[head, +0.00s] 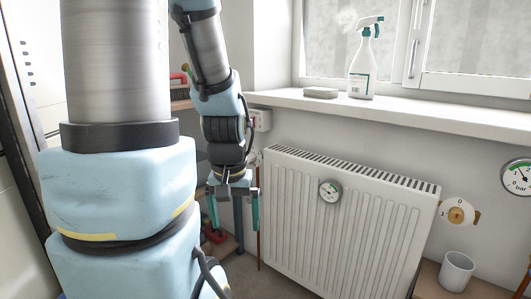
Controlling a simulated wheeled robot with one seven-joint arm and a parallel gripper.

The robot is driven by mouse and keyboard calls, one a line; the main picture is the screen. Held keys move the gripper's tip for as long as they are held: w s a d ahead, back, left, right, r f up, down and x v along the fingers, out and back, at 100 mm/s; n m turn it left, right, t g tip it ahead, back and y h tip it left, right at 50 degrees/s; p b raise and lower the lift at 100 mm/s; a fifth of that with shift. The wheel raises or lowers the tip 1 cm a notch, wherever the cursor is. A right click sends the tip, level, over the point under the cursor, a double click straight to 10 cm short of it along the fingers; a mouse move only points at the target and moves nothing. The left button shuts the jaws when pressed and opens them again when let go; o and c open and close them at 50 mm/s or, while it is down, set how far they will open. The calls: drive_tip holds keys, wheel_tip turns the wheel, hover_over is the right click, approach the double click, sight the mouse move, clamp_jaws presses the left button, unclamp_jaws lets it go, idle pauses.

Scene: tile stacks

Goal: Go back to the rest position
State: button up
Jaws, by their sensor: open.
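My gripper (233,208) hangs pointing down in the left half of the head view, to the left of the white radiator (335,225). Its two teal fingers are apart, and nothing shows between them. My arm above it is light blue and grey, and its near links cover much of the left side of the view.
A spray bottle (362,62) and a flat grey block (320,93) stand on the white windowsill (440,117). A round gauge (330,191) sits on the radiator's front. A white cup (456,271) stands on a low surface at right. Red items (215,235) lie behind the gripper.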

wheel_tip(320, 180, up, 24)
drive_tip(key=p, duration=2.2)
drive_tip(key=shift+r+p, duration=0.15)
drive_tip(key=shift+p, duration=0.2)
